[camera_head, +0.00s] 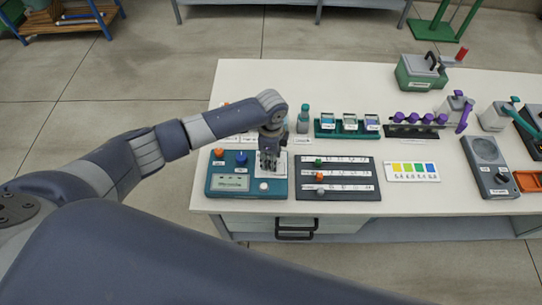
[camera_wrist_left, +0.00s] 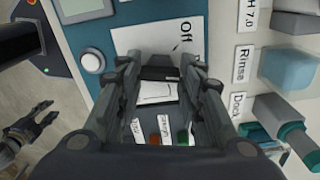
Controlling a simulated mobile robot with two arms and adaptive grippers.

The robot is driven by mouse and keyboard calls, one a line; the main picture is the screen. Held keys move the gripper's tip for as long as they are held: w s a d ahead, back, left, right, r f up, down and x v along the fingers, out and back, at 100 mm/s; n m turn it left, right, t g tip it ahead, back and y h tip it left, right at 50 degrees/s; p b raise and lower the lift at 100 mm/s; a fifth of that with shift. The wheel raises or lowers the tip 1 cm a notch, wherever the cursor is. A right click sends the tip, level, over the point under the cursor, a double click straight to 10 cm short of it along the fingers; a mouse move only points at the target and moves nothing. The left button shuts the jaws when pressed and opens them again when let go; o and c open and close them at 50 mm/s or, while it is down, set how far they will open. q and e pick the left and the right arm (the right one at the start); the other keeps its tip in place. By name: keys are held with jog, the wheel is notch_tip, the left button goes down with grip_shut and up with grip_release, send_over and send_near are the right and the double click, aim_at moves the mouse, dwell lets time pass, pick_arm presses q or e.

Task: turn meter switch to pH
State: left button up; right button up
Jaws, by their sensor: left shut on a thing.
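The teal meter (camera_head: 217,190) sits at the table's near left, with a display (camera_head: 230,182), an orange knob (camera_head: 218,153), a blue knob (camera_head: 241,158) and a round white knob (camera_head: 264,186). Its pale switch panel (camera_wrist_left: 190,35) carries the word "Off" in the left wrist view. My left gripper (camera_head: 268,166) is over this panel. In the left wrist view its fingers are closed around the black switch (camera_wrist_left: 160,73). The other switch labels are hidden by the fingers. My right gripper (camera_wrist_left: 38,125) shows at the left of that view, away from the meter, its fingers apart.
Right of the meter lies a dark board (camera_head: 338,190) with small colored blocks. Behind stand a teal bottle (camera_head: 303,119) and a green rack (camera_head: 348,133). A color card (camera_head: 412,171) and a grey device (camera_head: 487,165) are farther right. "Rinse" and "Dock" labels lie behind the meter.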

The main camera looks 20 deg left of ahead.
pick_arm(q)
jog(key=shift+m, duration=0.3)
jog(key=o, duration=1.1)
jog(key=shift+c, duration=0.2)
notch_tip(320, 180, up, 12)
